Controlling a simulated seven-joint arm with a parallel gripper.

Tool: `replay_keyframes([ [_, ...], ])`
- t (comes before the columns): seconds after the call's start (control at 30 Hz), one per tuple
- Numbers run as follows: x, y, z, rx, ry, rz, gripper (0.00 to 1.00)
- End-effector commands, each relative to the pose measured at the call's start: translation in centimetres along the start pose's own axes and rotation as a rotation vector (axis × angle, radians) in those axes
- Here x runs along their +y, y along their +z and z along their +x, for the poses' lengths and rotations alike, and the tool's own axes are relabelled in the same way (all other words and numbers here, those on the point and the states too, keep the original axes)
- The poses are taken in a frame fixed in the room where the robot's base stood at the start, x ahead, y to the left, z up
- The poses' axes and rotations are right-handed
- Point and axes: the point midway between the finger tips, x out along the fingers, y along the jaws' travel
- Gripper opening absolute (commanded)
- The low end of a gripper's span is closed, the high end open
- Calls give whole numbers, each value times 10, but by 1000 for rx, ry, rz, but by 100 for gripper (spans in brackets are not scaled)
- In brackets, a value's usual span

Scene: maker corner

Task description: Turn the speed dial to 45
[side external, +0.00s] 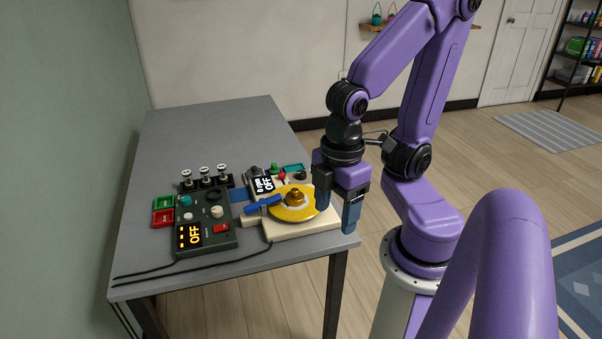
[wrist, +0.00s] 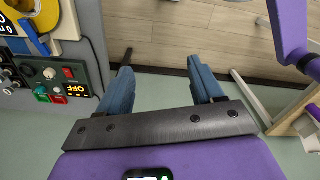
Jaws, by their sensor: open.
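A dark green control box (side external: 205,230) with a white knob (side external: 216,212), a red switch and a lit display reading OFF stands on the table. The box also shows at the left of the wrist view, with its white knob (wrist: 50,73). I cannot tell which control is the speed dial, and no 45 mark is legible. My gripper (side external: 338,208) is open and empty near the table's right edge, right of the disc. In the wrist view, floor shows between its fingers (wrist: 160,72).
A blue bar (side external: 263,201) reaches over the disc's left side. Green and red buttons (side external: 163,210) and a row of black-based switches (side external: 206,180) sit left and behind. Black cables run along the table's front. The rear of the grey table (side external: 215,125) is clear.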

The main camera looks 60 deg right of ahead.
Motion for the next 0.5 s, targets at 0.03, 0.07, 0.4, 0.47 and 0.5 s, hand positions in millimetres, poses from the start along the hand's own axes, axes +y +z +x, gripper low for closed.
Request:
replay_keyframes([
  [0.03, 3, -3, 0, -1, 1, 12, 65],
  [0.07, 6, -5, -1, -1, 1, 21, 65],
  [0.4, 94, -47, -4, -10, 10, 253, 65],
  [0.47, 115, -51, -4, -11, 11, 298, 65],
  [0.5, 129, -52, -3, -12, 12, 329, 65],
])
